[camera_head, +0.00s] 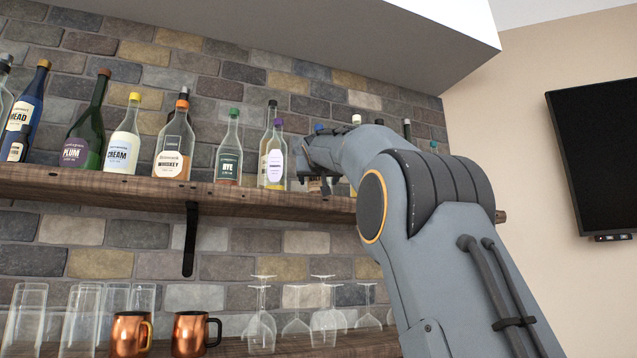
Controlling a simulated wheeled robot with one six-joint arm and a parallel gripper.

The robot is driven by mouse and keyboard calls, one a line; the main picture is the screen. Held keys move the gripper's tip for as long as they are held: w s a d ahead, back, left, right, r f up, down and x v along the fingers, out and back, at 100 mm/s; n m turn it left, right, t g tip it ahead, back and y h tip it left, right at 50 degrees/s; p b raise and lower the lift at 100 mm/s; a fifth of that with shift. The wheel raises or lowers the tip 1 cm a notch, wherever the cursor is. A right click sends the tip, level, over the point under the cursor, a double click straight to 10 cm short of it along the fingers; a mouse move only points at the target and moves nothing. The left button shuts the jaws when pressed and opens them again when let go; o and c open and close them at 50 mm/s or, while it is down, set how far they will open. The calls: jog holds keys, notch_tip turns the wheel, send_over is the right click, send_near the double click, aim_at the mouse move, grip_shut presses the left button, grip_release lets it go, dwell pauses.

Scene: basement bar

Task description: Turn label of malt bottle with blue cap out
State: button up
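A blue cap (318,127) shows just above my arm on the upper shelf (100,184). Most of the bottle under it is hidden behind my arm and wrist, so its label and facing cannot be read. My gripper (326,188) is at the front of the shelf in front of this bottle, right of the purple-capped bottle (275,160). The fingers are small and dark, and I cannot tell whether they are open, shut or touching the bottle.
A green-capped rye bottle (228,160), a whiskey bottle (174,155), a cream bottle (124,145) and a plum bottle (84,140) stand to the left. More caps show behind my arm. Upside-down glasses (262,325) and copper mugs (190,334) are on the lower shelf.

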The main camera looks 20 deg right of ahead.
jog(key=shift+c, duration=0.2)
jog(key=c, duration=0.8)
jog(key=shift+c, duration=0.2)
jog(key=shift+n+y+p, duration=0.5)
jog(key=shift+y+p, duration=0.3)
jog(key=shift+p, duration=0.9)
jog(key=shift+f+n+t+y, duration=0.15)
jog(key=shift+n+t+y, duration=0.2)
jog(key=shift+y, duration=0.25)
jog(key=shift+d+f+n+y+b, duration=0.15)
jog(key=shift+n+y+b, duration=0.3)
jog(key=shift+y+b, duration=0.3)
jog(key=shift+n+y, duration=0.3)
jog(key=shift+y, duration=0.05)
